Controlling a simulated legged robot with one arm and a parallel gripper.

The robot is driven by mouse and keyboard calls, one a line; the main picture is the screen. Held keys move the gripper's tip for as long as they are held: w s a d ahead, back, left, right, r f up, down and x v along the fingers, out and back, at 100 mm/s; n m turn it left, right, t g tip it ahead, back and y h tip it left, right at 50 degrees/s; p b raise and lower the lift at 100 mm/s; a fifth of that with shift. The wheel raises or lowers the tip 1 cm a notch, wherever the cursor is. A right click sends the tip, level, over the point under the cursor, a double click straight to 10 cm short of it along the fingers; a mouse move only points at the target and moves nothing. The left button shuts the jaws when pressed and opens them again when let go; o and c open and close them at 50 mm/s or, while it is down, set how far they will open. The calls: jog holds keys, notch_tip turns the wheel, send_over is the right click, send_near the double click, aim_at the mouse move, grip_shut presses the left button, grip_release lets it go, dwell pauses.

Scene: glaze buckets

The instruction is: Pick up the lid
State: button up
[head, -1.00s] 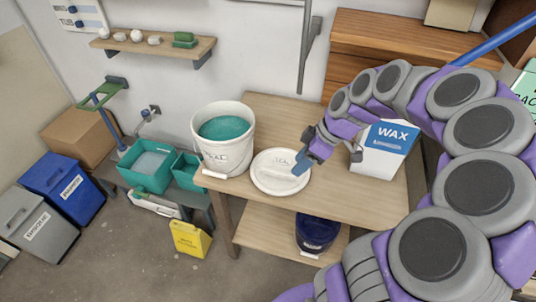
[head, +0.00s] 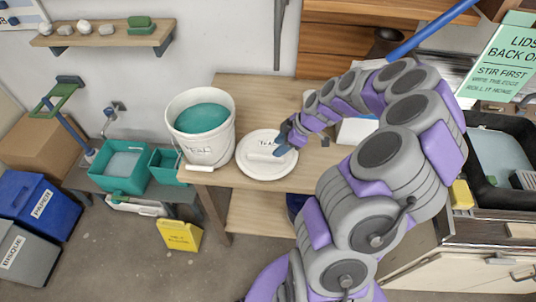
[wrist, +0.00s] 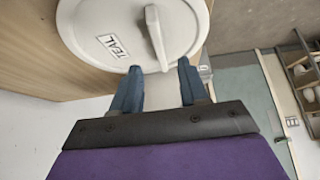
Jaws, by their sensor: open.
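The white round lid (head: 256,165) lies flat on the wooden table (head: 262,100), just right of the open bucket (head: 208,150) of teal glaze. It has a raised bar handle across its middle and a label reading TEAL, clear in the wrist view (wrist: 95,25). My gripper (head: 285,147) is at the lid's right edge in the head view. In the wrist view its two blue fingers (wrist: 160,75) are open and empty, with the near end of the handle ahead of the gap between them. I cannot tell the exact height of the fingers over the lid.
A white wax box (head: 357,130) stands right of the lid, mostly behind my arm. Teal tubs (head: 122,170) and a yellow floor sign (head: 180,235) are at left. A sink (head: 500,155) is at right. A wall shelf (head: 105,38) hangs above the tubs.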

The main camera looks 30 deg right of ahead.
aim_at(267, 155)
jog(key=shift+w+a+f, duration=0.15)
jog(key=shift+a+f, duration=0.2)
jog(key=shift+a, duration=0.15)
jog(key=shift+w+a+f, duration=0.15)
jog(key=shift+a+f, duration=0.15)
jog(key=shift+a, duration=0.15)
jog(key=f, duration=0.1)
jog(key=w+f, duration=0.1)
jog(key=f+b, duration=0.1)
jog(key=shift+w+a+f, duration=0.15)
jog(key=shift+w+f, duration=0.1)
jog(key=shift+w+a+f, duration=0.1)
jog(key=shift+w+f, duration=0.05)
jog(key=shift+f, duration=0.15)
jog(key=shift+a, duration=0.7)
jog(key=c, duration=0.3)
jog(key=shift+d, duration=0.45)
grip_shut()
jog(key=shift+a, duration=0.15)
